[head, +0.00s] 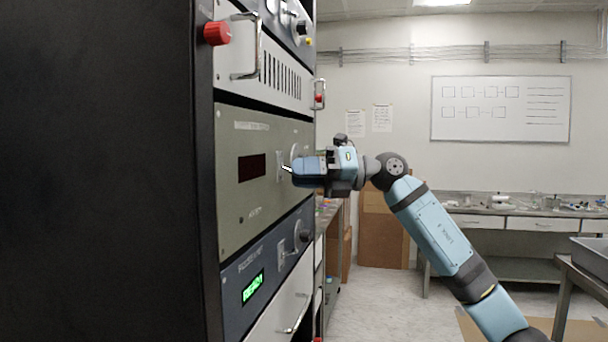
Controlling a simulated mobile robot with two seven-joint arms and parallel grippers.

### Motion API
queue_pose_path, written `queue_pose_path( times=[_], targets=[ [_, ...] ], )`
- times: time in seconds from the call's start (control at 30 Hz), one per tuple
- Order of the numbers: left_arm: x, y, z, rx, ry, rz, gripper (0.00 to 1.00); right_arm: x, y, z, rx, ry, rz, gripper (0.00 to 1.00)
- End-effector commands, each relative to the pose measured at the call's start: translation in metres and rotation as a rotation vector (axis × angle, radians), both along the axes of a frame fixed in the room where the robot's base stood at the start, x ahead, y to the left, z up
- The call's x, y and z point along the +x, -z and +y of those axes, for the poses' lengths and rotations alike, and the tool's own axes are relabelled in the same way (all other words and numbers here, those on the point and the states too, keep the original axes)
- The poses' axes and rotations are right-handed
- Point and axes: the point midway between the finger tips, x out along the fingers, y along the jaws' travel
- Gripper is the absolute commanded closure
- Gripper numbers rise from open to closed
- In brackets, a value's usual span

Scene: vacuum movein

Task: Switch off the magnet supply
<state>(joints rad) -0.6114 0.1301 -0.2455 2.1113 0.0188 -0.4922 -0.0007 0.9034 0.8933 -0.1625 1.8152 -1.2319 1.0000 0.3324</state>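An equipment rack (150,170) stands at the left, its front seen at a steep angle. A grey-beige panel (232,205) at mid height has a dark, unlit display (252,167) and a small pale switch lever (286,168) at its right. The panel lettering is too small to read surely. The gripper hides part of a round knob (296,151). My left gripper is out of view.
Below, a dark blue panel (238,270) has a green lit "READY" display (253,287). A red knob (217,33) and metal handle (247,47) jut out above. A bench (530,222) and whiteboard (500,108) are at the back. A grey tray (592,255) stands right.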

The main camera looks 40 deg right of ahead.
Motion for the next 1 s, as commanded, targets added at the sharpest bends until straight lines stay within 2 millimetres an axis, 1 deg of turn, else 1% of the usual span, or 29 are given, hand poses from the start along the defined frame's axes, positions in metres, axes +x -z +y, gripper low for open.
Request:
queue_pose_path(
  times=[0.27,0.37,0.47,0.8,0.9,1.0],
  targets=[
    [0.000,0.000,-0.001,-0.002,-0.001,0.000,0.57,-0.001,0.000,-0.001,-0.001,0.000,0.001,0.78],
    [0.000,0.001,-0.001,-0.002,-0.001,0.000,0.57,-0.004,0.001,-0.007,-0.002,0.002,0.002,0.78],
    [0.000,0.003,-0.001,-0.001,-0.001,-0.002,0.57,-0.011,0.002,-0.020,-0.003,0.003,0.003,0.78],
    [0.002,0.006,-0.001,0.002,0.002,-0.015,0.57,-0.051,0.002,-0.084,-0.002,0.002,0.003,0.78],
    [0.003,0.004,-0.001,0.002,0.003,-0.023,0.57,-0.060,0.002,-0.099,-0.001,0.002,0.003,0.78],
    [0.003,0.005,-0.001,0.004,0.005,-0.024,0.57,-0.067,0.001,-0.109,-0.001,0.001,0.003,0.78]
  ],
)
